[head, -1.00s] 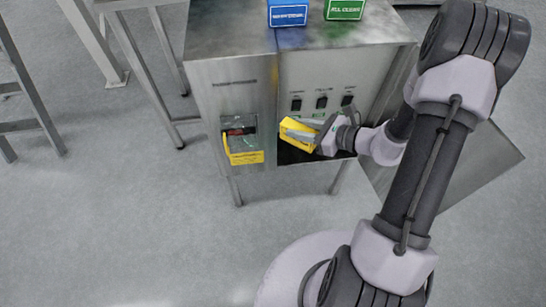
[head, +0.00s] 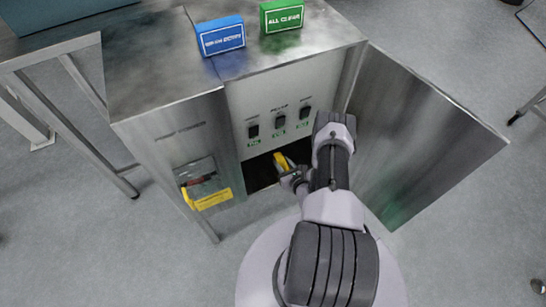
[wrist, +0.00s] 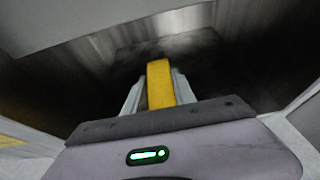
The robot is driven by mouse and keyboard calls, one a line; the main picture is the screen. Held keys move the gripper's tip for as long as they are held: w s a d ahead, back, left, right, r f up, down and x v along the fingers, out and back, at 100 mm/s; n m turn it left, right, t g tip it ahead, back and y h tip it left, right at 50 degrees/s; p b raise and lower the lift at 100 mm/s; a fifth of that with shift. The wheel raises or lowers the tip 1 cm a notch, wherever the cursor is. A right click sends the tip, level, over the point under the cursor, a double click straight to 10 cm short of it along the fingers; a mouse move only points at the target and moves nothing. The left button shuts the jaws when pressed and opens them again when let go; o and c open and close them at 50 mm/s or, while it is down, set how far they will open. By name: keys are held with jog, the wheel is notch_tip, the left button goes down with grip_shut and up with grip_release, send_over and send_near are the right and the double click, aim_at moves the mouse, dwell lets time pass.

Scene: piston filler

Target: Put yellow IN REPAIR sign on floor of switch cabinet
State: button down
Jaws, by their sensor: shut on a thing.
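The yellow sign (head: 281,161) is held by my gripper (head: 290,172) at the dark opening of the switch cabinet (head: 240,108). In the wrist view the yellow sign (wrist: 159,84) stands edge-on between the two fingers of my gripper (wrist: 158,95), with dark cabinet interior around and beyond it. The gripper is shut on it. The cabinet floor (head: 260,172) shows as a dark patch below the switches. I cannot tell whether the sign touches it. The sign's lettering does not show, and my arm hides part of the opening.
The cabinet door (head: 425,140) stands wide open on the right. A blue sign (head: 220,36) and a green ALL CLEAR sign (head: 282,15) stand on top. Several switches (head: 279,122) are above the opening.

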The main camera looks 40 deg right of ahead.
aim_at(277, 156)
jog(key=w, duration=0.2)
jog(key=w+b, duration=0.1)
jog(key=w, duration=0.1)
jog(key=w+d, duration=0.1)
jog(key=w, duration=0.1)
jog(key=shift+w+f+b, duration=0.25)
jog(key=shift+f+b, duration=0.15)
jog(key=f, duration=0.1)
jog(key=f+b, duration=0.2)
jog(key=shift+w+f, duration=0.25)
jog(key=shift+f, duration=0.15)
jog(key=shift+r, duration=0.2)
jog(key=shift+f, duration=0.15)
jog(key=c, duration=1)
grip_release()
